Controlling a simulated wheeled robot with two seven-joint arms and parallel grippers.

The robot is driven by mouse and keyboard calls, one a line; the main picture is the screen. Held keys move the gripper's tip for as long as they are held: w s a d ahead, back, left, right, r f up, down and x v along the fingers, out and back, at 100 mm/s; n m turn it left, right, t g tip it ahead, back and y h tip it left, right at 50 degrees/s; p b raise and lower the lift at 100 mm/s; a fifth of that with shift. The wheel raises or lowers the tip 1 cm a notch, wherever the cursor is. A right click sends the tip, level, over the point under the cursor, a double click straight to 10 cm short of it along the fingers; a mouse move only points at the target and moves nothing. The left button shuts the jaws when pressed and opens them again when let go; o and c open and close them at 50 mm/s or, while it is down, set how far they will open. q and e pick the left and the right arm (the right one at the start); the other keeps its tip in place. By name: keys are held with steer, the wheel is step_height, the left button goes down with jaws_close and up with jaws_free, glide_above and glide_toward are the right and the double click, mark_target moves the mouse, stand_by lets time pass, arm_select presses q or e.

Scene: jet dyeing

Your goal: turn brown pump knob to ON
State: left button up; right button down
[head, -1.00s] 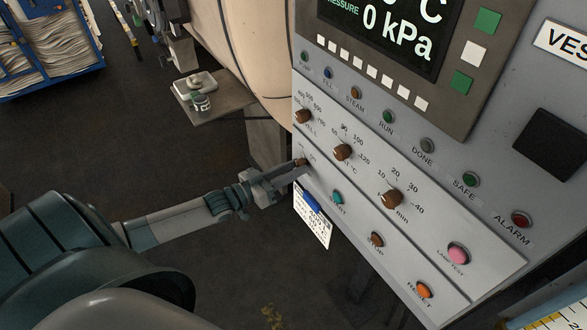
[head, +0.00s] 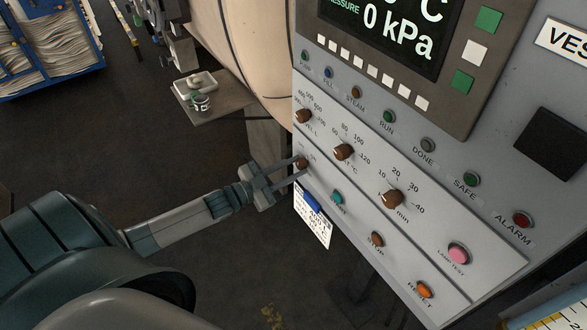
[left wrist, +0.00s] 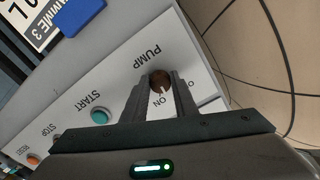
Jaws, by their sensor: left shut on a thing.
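The brown pump knob (head: 301,163) sits at the lower left of the grey control panel (head: 400,240). In the left wrist view the knob (left wrist: 160,80) lies between my left fingers below the word PUMP. Its pale pointer mark points toward the ON label (left wrist: 161,101). My left gripper (head: 296,170) reaches the panel from the left and is shut on the knob, with one finger on each side (left wrist: 158,92). The fingers hide part of the knob's sides. My right gripper is not in view.
Other brown knobs (head: 343,152) sit close above and to the right. A teal START button (head: 337,197) and a blue clip (head: 311,202) with a white card are near my left fingers. A small shelf (head: 215,105) with a tray stands behind the panel.

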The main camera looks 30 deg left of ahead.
arm_select(q)
steer(key=m, duration=0.2)
steer(key=shift+m, duration=0.4)
steer(key=shift+m+b, duration=0.4)
steer(key=shift+m, duration=1)
steer(key=o, duration=1.1)
steer(key=shift+c, duration=0.2)
